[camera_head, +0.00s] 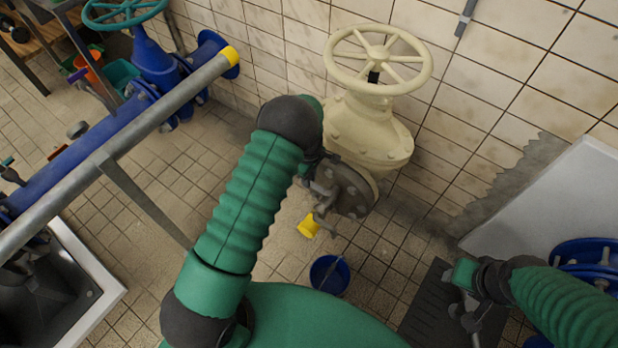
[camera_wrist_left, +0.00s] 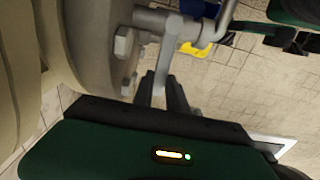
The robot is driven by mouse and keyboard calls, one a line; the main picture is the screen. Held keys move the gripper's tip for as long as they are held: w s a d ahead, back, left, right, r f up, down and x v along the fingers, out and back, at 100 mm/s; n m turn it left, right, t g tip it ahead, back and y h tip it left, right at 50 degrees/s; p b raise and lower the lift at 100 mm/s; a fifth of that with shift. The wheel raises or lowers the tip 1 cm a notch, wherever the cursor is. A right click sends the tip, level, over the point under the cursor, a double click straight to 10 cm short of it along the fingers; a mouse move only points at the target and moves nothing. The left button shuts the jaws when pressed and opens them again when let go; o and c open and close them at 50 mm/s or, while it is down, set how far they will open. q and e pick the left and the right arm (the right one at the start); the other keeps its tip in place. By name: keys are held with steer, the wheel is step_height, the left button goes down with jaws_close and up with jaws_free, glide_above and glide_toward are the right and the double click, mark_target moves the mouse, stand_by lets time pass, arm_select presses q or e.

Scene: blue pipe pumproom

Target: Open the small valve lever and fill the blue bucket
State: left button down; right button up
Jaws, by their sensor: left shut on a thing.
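A cream flanged valve body (camera_head: 366,130) with a large handwheel stands by the tiled wall. On its grey flange sits a small tap with a yellow spout (camera_head: 308,226), also visible in the left wrist view (camera_wrist_left: 195,48). My left gripper (camera_head: 318,186) is at this tap, partly hidden by my own arm. In the left wrist view its fingers (camera_wrist_left: 166,93) are shut on the small grey valve lever (camera_wrist_left: 163,68). The blue bucket (camera_head: 329,276) stands upright on the floor below the tap. A thin grey streak shows in it; I cannot tell what it is. My right gripper (camera_head: 470,306) is apart, lower right, its opening unclear.
A grey railing (camera_head: 120,148) and a blue pipe (camera_head: 60,180) run along the left. A pale panel (camera_head: 550,212) leans at the right, with blue fittings (camera_head: 588,255) below it. A dark grate (camera_head: 428,305) lies right of the bucket. Tiled floor is open around the bucket.

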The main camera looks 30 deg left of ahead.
arm_select(q)
steer(key=shift+w, duration=0.1)
steer(key=shift+r+p, duration=0.2)
steer(key=shift+p, duration=0.1)
steer(key=s+n+p, duration=0.1)
steer(key=n, duration=0.1)
steer(key=s+n+p, duration=0.1)
steer(key=n+p, duration=0.1)
steer(key=shift+s+f, duration=0.2)
steer(key=shift+s, duration=0.1)
steer(key=c, duration=1.3)
jaws_free()
step_height(320, 180, up, 17)
steer(key=p, duration=0.3)
steer(key=shift+f, duration=0.1)
